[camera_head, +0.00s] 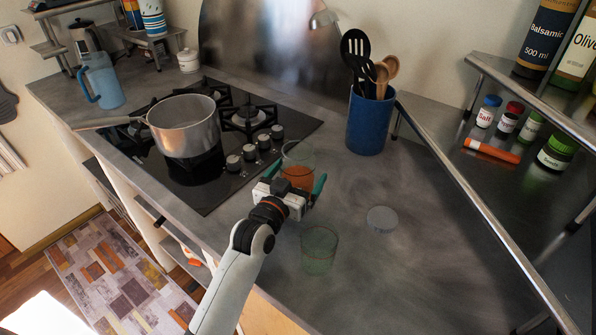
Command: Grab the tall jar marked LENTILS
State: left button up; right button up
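A clear glass jar with orange contents (298,178) stands on the counter right of the hob. No LENTILS label can be read on it, and its lower part is hidden by my gripper. My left gripper (296,176) is at the jar's near side, its green fingers spread apart on either side of it. The fingers look open, with small gaps to the glass. My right gripper is not in view.
A greenish empty glass (319,250) stands close to my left arm, and a grey disc (382,219) lies to the right. A blue utensil crock (369,122) stands behind. A pot (184,127) sits on the hob. A metal shelf (470,190) with spice jars borders the right.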

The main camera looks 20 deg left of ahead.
pick_arm(q)
jog(key=c, duration=1.3)
jog(key=shift+r, duration=0.15)
jog(key=shift+c, duration=1)
